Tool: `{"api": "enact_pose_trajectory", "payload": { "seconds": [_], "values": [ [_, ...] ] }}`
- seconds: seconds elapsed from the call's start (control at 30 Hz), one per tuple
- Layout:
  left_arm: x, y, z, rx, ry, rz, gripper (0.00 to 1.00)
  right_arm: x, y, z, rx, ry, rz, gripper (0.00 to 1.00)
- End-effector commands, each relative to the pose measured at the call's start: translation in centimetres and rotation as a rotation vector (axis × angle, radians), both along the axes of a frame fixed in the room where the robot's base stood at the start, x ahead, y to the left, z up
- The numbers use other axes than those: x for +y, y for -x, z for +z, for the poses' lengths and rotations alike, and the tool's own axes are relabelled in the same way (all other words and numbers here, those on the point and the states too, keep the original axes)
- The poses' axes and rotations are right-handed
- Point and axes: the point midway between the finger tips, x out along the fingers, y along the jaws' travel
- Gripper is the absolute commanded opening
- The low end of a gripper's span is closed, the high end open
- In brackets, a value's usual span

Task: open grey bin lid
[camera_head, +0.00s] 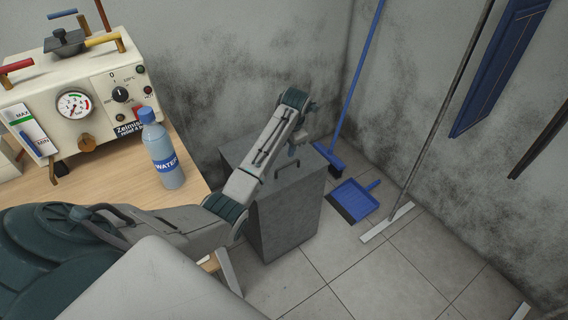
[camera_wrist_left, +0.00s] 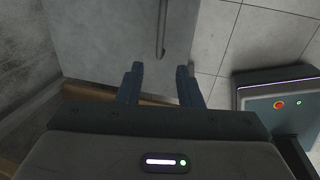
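The grey bin (camera_head: 285,225) stands on the floor right of the table, with its lid (camera_head: 240,152) down. A bar handle (camera_head: 289,168) is on top of the lid. My left arm reaches across the bin, and my left gripper (camera_head: 293,153) is above the lid by the handle, partly hidden by the wrist. In the left wrist view the left gripper (camera_wrist_left: 160,80) is open and empty. The handle (camera_wrist_left: 162,30) lies ahead of the fingers, lined up with the gap between them, over the grey lid (camera_wrist_left: 105,35). My right gripper is not in view.
A wooden table (camera_head: 110,180) at left holds a blue-capped water bottle (camera_head: 163,150) and a machine with a gauge (camera_head: 75,105). A blue dustpan (camera_head: 354,200), a blue broom (camera_head: 330,157) and a squeegee (camera_head: 388,222) are right of the bin. The tiled floor in front is clear.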

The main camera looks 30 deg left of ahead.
Motion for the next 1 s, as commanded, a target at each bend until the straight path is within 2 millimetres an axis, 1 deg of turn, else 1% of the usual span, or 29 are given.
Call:
{"api": "enact_pose_trajectory", "payload": {
  "seconds": [0.3, 0.4, 0.5, 0.6, 0.7, 0.93, 0.97, 1.0],
  "values": [
    [1.0, -0.3, -6.0, 0.004, 0.001, -0.002, 0.33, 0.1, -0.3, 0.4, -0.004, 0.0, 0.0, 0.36],
    [1.3, -0.4, -7.6, 0.004, 0.001, -0.002, 0.33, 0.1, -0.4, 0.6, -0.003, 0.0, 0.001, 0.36],
    [1.5, -0.5, -8.7, 0.003, 0.0, -0.004, 0.33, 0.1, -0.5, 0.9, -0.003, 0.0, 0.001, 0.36],
    [1.7, -0.6, -9.5, 0.001, 0.0, -0.004, 0.33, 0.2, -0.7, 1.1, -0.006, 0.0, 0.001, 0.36],
    [1.7, -0.7, -9.8, 0.001, 0.0, -0.004, 0.33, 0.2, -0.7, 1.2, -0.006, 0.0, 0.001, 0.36],
    [1.7, -0.7, -9.8, 0.0, 0.0, -0.004, 0.33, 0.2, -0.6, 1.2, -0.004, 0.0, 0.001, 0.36],
    [1.7, -0.7, -9.8, 0.0, 0.0, -0.004, 0.29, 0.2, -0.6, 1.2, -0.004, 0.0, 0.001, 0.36],
    [1.7, -0.7, -9.8, 0.0, 0.0, -0.004, 0.21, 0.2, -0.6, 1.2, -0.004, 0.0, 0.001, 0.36]
  ]
}}
